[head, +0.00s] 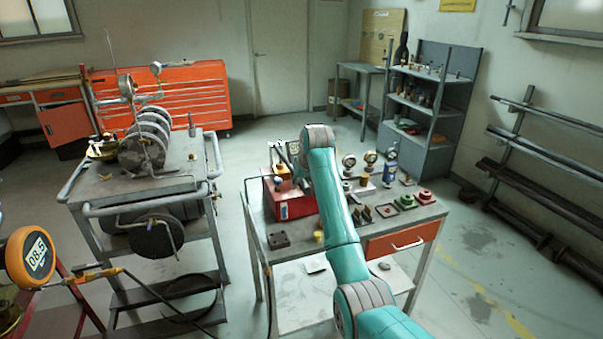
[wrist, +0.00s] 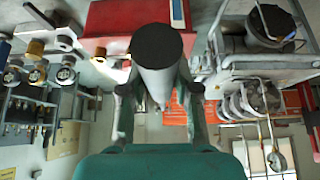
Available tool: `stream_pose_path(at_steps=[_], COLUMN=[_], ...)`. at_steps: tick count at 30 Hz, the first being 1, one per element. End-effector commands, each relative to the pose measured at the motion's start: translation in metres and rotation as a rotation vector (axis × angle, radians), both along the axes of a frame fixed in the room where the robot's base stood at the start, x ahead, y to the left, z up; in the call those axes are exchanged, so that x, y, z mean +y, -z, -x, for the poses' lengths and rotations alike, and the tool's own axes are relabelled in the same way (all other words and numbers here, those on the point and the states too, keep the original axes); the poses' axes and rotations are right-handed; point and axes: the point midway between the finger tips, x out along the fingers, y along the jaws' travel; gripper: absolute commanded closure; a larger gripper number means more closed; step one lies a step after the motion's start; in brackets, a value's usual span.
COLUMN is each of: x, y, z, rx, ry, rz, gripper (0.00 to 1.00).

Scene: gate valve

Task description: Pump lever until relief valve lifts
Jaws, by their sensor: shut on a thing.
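The pump is a red box (head: 268,200) on the left end of the right workbench, and it also shows upside down in the wrist view (wrist: 105,20). Its lever is a pale grey rod with a black end (wrist: 157,45), running between the fingers of my gripper (wrist: 160,90). My gripper is shut on the lever. In the head view my own arm hides most of the gripper and lever above the pump. I cannot pick out the relief valve with certainty.
The workbench (head: 300,240) holds gauges (head: 349,162), brass fittings and small trays right of my arm. A steel trolley (head: 95,190) with a flanged valve body (head: 142,152) stands left. Red drawers (head: 200,95) and grey shelves (head: 440,95) stand behind. Floor between trolley and bench is clear.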

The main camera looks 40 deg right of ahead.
Motion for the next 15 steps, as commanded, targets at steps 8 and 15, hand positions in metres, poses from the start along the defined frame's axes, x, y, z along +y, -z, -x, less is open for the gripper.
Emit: stream_pose_path(at_steps=[8,15], x=[0.000,-0.001], y=[0.046,0.081], z=[0.001,-0.003], rx=[-0.122,-0.233], ry=[0.000,-0.001], rz=[0.035,0.066], gripper=[1.00,1.00])
